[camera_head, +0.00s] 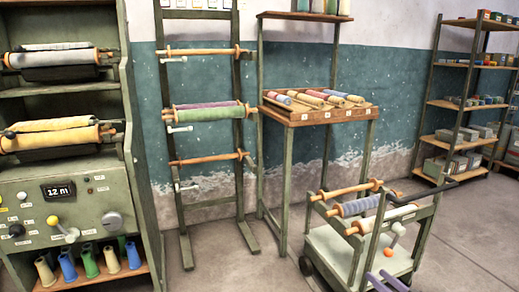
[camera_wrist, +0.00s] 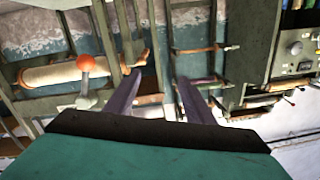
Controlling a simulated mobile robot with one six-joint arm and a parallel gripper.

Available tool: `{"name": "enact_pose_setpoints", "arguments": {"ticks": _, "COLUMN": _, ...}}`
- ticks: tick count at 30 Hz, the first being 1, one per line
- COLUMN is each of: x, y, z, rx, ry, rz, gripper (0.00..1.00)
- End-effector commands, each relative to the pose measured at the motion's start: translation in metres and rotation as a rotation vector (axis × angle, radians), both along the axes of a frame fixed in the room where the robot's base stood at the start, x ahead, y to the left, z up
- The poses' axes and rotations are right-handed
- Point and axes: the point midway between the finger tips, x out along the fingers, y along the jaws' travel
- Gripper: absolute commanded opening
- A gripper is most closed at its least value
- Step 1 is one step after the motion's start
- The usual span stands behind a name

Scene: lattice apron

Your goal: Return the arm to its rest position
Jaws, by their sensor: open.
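My gripper (camera_head: 388,281) shows at the bottom edge of the head view, right of centre, as two purple fingers by the lower part of the cart. In the wrist view my gripper (camera_wrist: 160,100) has its two purple fingers spread apart with nothing between them. The rest of my arm is out of the head view. The green wheeled cart (camera_head: 335,243) carries several rollers, among them a blue one (camera_head: 360,205) and a cream one (camera_head: 385,218). An orange-knobbed lever (camera_head: 398,229) is on its side; the knob also shows in the wrist view (camera_wrist: 86,63), left of the fingers.
A green machine (camera_head: 75,190) with rolls and a display reading 12 stands at the left. A roller rack (camera_head: 184,215), a stand with a wooden tray (camera_head: 318,117) and shelves (camera_head: 449,105) line the wall. Floor (camera_head: 230,270) is clear between machine and cart.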

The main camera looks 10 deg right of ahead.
Motion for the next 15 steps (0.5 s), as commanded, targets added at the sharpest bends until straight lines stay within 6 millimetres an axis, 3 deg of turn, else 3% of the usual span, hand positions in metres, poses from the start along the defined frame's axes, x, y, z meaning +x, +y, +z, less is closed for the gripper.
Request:
{"name": "enact_pose_setpoints", "arguments": {"ticks": 1, "x": 0.008, "y": 0.018, "z": 0.008, "rx": 0.006, "ry": 0.011, "rz": 0.031, "gripper": 0.49}}
{"name": "enact_pose_setpoints", "arguments": {"ticks": 6, "x": 0.027, "y": 0.074, "z": 0.006, "rx": 0.010, "ry": 0.057, "rz": 0.131, "gripper": 0.49}}
{"name": "enact_pose_setpoints", "arguments": {"ticks": 15, "x": 0.039, "y": 0.177, "z": -0.007, "rx": -0.007, "ry": 0.177, "rz": 0.326, "gripper": 0.49}}
